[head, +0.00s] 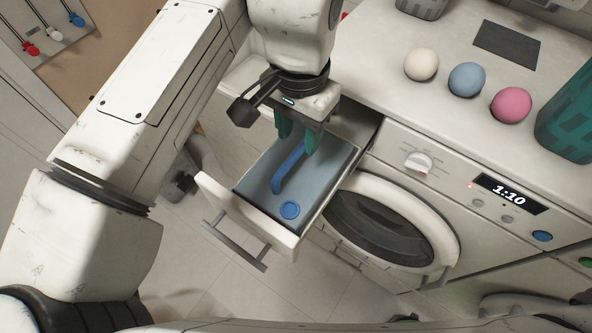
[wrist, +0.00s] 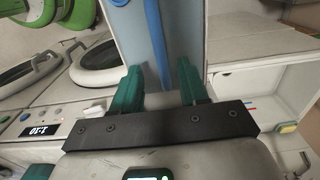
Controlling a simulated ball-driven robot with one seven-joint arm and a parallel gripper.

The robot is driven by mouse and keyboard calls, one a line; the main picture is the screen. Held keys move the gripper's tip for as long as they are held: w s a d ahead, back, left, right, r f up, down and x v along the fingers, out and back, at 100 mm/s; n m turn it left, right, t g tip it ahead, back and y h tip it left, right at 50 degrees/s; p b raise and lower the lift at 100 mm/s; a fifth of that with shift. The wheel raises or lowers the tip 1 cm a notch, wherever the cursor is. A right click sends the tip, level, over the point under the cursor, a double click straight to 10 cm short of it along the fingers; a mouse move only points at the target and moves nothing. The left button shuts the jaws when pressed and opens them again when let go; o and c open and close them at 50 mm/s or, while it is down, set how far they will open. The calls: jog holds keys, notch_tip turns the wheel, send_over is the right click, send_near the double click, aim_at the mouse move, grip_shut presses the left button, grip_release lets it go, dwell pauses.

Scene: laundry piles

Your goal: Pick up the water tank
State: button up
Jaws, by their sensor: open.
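The water tank (head: 256,187) is a grey-blue box in a pulled-out white drawer (head: 222,207). It has a raised blue handle (head: 287,172) along its top and a round blue cap (head: 290,209) near the drawer front. My gripper (head: 297,146), with two green fingers, is open over the back end of the handle. In the wrist view, the handle (wrist: 154,35) lines up with the gap between the fingers (wrist: 159,70). The fingers hide part of the handle's back end, and I cannot tell whether they touch it.
A washer with a round door (head: 383,228) stands right of the drawer. The counter (head: 385,75) above holds white, blue and pink balls (head: 467,79), a dark mat (head: 507,44) and a green basket (head: 568,115). The floor (head: 190,262) before the drawer is clear.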

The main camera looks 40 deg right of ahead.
aim_at(296, 151)
jog(key=shift+a+f+b, duration=0.15)
jog(key=shift+f+b, duration=1.15)
jog(key=shift+f, duration=0.15)
jog(key=shift+a+f+b, duration=0.1)
jog(key=shift+f+b, duration=1.2)
jog(key=shift+f, duration=0.15)
jog(key=shift+r, duration=0.1)
jog(key=shift+c, duration=0.3)
grip_shut()
